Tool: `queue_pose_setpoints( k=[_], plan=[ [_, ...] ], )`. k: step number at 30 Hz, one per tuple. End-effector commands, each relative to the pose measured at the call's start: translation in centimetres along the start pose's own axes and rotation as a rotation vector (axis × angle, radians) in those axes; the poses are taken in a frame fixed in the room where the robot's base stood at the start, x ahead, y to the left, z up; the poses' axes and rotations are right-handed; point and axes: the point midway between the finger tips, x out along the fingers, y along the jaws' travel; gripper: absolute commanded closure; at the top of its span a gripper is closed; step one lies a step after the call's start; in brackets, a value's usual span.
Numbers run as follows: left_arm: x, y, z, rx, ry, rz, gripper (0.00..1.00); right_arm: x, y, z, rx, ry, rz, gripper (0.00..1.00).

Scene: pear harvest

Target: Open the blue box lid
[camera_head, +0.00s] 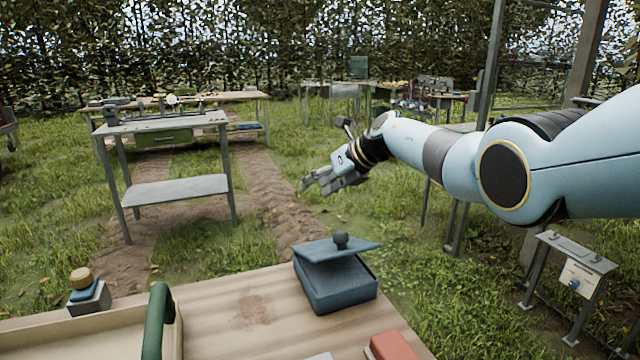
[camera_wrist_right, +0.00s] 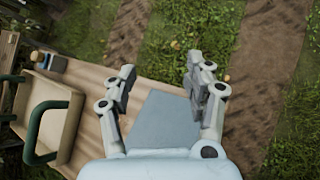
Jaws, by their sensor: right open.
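The blue box (camera_head: 338,296) stands on the wooden table, near its far edge in the head view. Its flat blue lid (camera_head: 318,250) with a dark knob (camera_head: 341,240) sits tilted over it, with a gap showing between lid and box at the right. My right gripper (camera_head: 318,184) is open and empty, held out beyond and above the box. In the right wrist view, a flat blue-grey surface of the box or lid (camera_wrist_right: 165,122) shows between the open fingers of my right gripper (camera_wrist_right: 163,78); the knob is not visible there. My left gripper is out of view.
The wooden table (camera_head: 225,310) also bears a cream tray (camera_head: 95,335) with a green handle (camera_head: 157,320), a small stamp-like block (camera_head: 88,293) and a red object (camera_head: 392,346). A grey stand (camera_head: 175,190) is on the grass beyond. The tabletop left of the box is clear.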

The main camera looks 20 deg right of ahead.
Motion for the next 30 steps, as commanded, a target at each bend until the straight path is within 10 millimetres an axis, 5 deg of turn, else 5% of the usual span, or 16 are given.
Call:
queue_pose_setpoints(
  k=[14,30],
  plan=[
    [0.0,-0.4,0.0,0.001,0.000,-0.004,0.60,-1.4,-0.1,-0.2,0.001,0.001,0.001,0.47],
    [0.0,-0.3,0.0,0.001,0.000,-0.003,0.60,-10.8,-0.1,-0.1,0.000,0.002,-0.002,0.47]
  ],
)
